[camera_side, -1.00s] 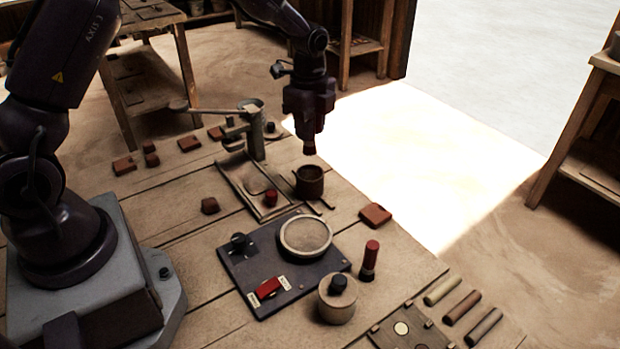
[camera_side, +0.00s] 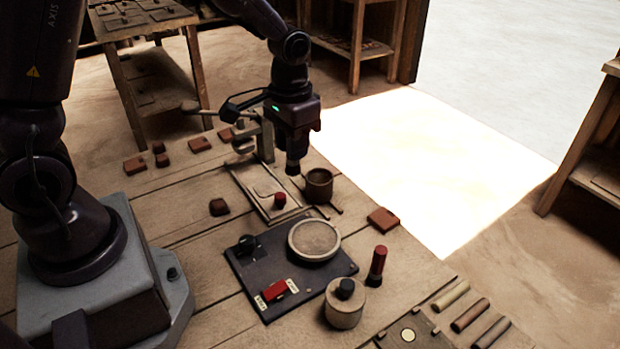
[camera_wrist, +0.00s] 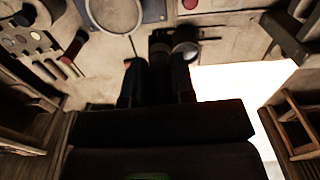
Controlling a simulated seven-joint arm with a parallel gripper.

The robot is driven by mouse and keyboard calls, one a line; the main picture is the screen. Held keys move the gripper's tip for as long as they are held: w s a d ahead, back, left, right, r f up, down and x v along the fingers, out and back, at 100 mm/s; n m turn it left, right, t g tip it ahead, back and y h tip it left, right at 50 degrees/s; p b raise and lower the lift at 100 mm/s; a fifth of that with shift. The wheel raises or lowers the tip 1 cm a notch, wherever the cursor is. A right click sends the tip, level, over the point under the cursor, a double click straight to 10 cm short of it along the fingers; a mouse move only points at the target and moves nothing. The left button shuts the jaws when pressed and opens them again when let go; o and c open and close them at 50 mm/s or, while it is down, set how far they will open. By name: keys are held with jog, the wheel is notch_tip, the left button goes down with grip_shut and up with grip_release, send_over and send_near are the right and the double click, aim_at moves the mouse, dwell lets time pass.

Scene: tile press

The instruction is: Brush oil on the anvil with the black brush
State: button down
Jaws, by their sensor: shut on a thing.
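My gripper (camera_side: 294,150) points down and is shut on a dark, short thing, which I take for the black brush (camera_side: 293,167). Its tip is above the table, left of the brown cup (camera_side: 319,186) and near the right edge of the shallow tray (camera_side: 251,205). In the wrist view the fingers of my gripper (camera_wrist: 157,75) close around the black brush (camera_wrist: 160,42), with the cup (camera_wrist: 186,51) just right of it. The grey-green lever press (camera_side: 265,138) stands behind the tray; its anvil is not clear to see.
A red cylinder (camera_side: 280,199) stands at the tray. A red-handled brush (camera_side: 377,262), a lidded jar (camera_side: 345,308) and a dark panel with a round disc (camera_side: 314,240) are nearer. Several brown tiles lie about; one tile (camera_side: 383,219) is right of the cup.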

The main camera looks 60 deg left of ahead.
jog(key=w+a+f, duration=0.1)
jog(key=a+f, duration=0.1)
jog(key=a, duration=0.4)
jog(key=w+a+f, duration=0.2)
jog(key=a+f, duration=0.1)
jog(key=a, duration=0.4)
jog(key=shift+s+d+f, duration=0.1)
jog(key=shift+d+f, duration=0.05)
jog(key=shift+f, duration=1.55)
jog(key=shift+d+f, duration=0.1)
jog(key=shift+f, duration=1.55)
jog(key=shift+s+f, duration=0.2)
jog(key=shift+f, duration=0.1)
jog(key=shift+s+f, duration=0.1)
jog(key=shift+s, duration=2.9)
jog(key=shift+w+d, duration=0.1)
jog(key=shift+w, duration=3.2)
jog(key=shift+s+d, duration=0.15)
jog(key=shift+d, duration=0.2)
jog(key=shift+s+a, duration=0.1)
jog(key=shift+s, duration=2.95)
jog(key=shift+w, duration=3.2)
notch_tip(320, 180, up, 8)
jog(key=shift+s, duration=0.1)
